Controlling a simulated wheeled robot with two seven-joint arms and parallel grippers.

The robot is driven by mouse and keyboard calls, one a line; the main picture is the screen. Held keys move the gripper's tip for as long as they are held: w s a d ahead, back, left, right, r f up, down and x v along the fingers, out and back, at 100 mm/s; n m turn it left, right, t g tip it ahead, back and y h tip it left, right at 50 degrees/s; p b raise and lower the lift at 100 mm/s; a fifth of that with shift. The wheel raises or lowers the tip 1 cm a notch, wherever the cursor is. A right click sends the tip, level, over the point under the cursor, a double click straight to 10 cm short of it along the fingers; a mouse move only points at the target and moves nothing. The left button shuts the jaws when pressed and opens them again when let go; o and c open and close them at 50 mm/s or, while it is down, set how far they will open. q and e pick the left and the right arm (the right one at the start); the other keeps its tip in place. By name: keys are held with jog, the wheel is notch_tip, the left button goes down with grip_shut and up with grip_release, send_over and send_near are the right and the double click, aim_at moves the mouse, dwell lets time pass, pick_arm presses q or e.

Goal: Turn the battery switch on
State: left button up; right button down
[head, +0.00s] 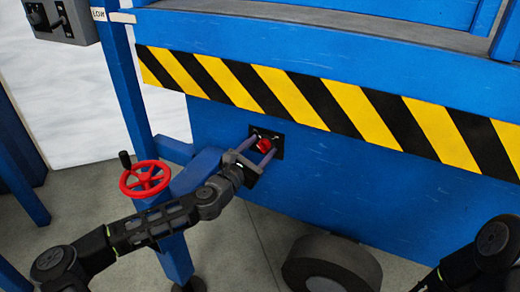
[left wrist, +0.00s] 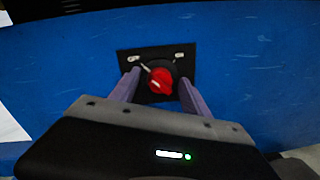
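The battery switch is a red knob (head: 264,144) on a black plate (head: 279,153) set in the blue side panel. In the left wrist view the red knob (left wrist: 160,82) sits on a dark round base on the black plate (left wrist: 128,58), with small light labels near its upper corners. My left gripper (head: 262,147) is open in front of the plate. Its two fingers stand on either side of the knob, with gaps visible in the left wrist view (left wrist: 158,80). I cannot tell how deep the fingertips reach. My right gripper is out of view.
A yellow-and-black striped band (head: 335,100) runs above the switch. A red handwheel (head: 145,179) stands on a blue post at left, near my left arm. A black wheel (head: 330,266) lies below the panel. A grey control box (head: 62,20) is at upper left.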

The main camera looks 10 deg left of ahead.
pick_arm(q)
grip_shut()
dwell(0.4)
jog(key=shift+r+m, duration=0.1)
jog(key=shift+m, duration=0.3)
jog(key=m+p, duration=0.1)
jog(key=m, duration=0.2)
jog(key=shift+r, duration=0.1)
jog(key=m+p, duration=0.1)
jog(key=m, duration=0.4)
jog(key=shift+m+y, duration=0.3)
jog(key=m+p, duration=0.1)
jog(key=m, duration=0.2)
jog(key=shift+d+g, duration=0.15)
jog(key=shift+g, duration=0.15)
jog(key=m+y, duration=0.1)
jog(key=m, duration=0.3)
jog(key=shift+m, duration=0.4)
